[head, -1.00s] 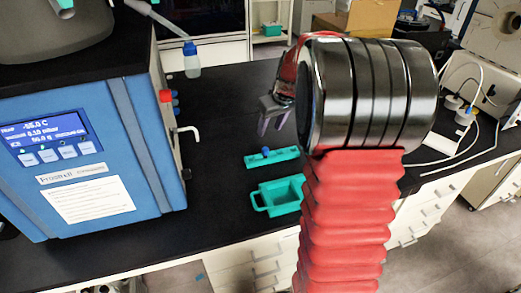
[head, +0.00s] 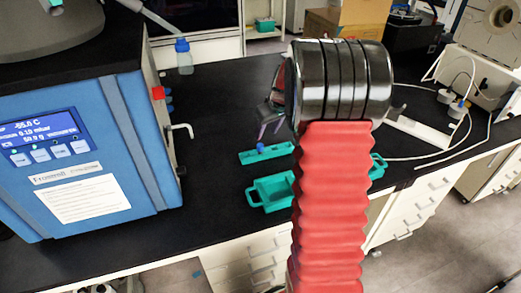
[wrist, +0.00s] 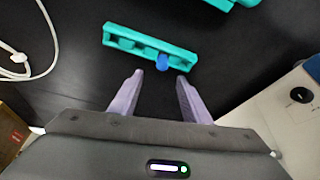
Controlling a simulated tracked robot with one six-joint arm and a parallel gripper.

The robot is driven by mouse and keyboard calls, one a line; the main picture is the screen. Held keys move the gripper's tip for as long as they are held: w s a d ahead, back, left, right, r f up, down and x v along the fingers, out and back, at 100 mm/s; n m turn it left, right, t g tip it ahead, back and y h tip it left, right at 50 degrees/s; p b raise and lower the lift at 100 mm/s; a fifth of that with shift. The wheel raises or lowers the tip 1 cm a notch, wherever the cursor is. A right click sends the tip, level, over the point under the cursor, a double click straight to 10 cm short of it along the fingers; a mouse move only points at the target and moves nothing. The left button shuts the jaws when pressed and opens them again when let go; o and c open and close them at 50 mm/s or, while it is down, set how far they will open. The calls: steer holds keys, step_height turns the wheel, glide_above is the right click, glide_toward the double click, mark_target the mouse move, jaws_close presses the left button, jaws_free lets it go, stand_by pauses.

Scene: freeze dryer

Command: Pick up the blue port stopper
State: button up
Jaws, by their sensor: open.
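The blue port stopper (head: 260,147) sits upright in a teal holder (head: 275,153) on the black bench. In the wrist view the stopper (wrist: 162,63) is in a slot towards the right end of the holder (wrist: 116,36); the holder's other slots look empty. My gripper (head: 267,128) is above the bench near the holder. In the wrist view my gripper (wrist: 159,74) is open and empty, with its two purple fingers pointing at the holder, one either side of the stopper's line. The stopper is not between the finger pads.
A teal tray (head: 252,198) with handles stands in front of the holder, partly behind my arm. A blue freeze dryer (head: 125,130) with valves on its side stands at left. A blue-capped bottle (head: 185,62) is behind. White tubing (head: 425,160) lies at right.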

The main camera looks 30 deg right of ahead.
mark_target(260, 145)
steer(key=shift+x, duration=1.75)
steer(key=shift+a+f, duration=0.1)
steer(key=shift+x, duration=2.5)
steer(key=shift+a, duration=0.1)
steer(key=shift+c, duration=0.4)
jaws_close()
